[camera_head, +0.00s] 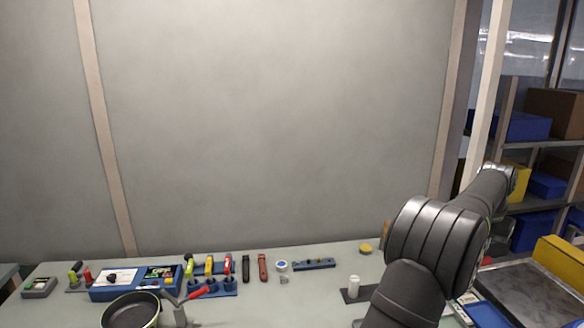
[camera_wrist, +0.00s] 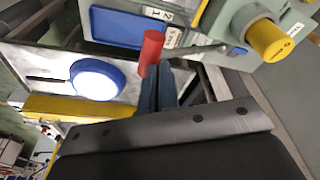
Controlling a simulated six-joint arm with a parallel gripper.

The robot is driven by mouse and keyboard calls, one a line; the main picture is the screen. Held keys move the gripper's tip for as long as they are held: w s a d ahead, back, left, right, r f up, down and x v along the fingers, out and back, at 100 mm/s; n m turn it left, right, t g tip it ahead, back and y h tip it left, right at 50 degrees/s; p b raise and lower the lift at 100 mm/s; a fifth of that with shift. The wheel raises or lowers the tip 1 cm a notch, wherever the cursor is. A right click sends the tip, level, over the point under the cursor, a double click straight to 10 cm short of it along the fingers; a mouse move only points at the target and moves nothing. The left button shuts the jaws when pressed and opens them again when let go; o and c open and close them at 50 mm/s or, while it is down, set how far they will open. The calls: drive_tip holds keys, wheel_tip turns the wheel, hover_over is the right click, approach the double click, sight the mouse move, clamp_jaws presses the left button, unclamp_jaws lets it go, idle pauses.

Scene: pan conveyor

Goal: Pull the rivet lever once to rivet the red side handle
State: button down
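In the wrist view a lever with a red cylindrical grip (camera_wrist: 152,46) and a grey rod (camera_wrist: 205,50) reaches out from a grey-green machine (camera_wrist: 290,45). My gripper (camera_wrist: 158,70) has its two dark fingers close together, with nothing visible between them. The fingertips are right at the lever, beside the lower end of the red grip; I cannot tell whether they touch it. A pan (camera_wrist: 95,79) with a pale inside, blue rim and dark handle lies beyond, to the left. I cannot make out a red side handle on it. In the head view my arm hides my gripper and the lever.
A grey workbench (camera_head: 240,312) holds a dark pan (camera_head: 130,312), a red-gripped bracket (camera_head: 180,312), a blue parts box (camera_head: 120,288) and several hand tools. A metal tray (camera_head: 530,290) and shelves with blue bins (camera_head: 528,125) stand at right. A yellow knob (camera_wrist: 264,40) sits on the machine.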

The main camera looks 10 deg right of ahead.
drive_tip(key=shift+s+f, duration=0.15)
drive_tip(key=shift+f, duration=0.65)
drive_tip(key=f, duration=0.1)
drive_tip(key=s+f, duration=0.1)
drive_tip(key=f, duration=0.1)
drive_tip(key=s+f, duration=0.1)
drive_tip(key=f, duration=0.1)
drive_tip(key=shift+s, duration=0.1)
idle(0.3)
drive_tip(key=d+v, duration=0.3)
drive_tip(key=v, duration=1.4)
drive_tip(key=shift+r, duration=0.65)
idle(1.1)
drive_tip(key=shift+w+f, duration=0.1)
drive_tip(key=shift+w, duration=0.15)
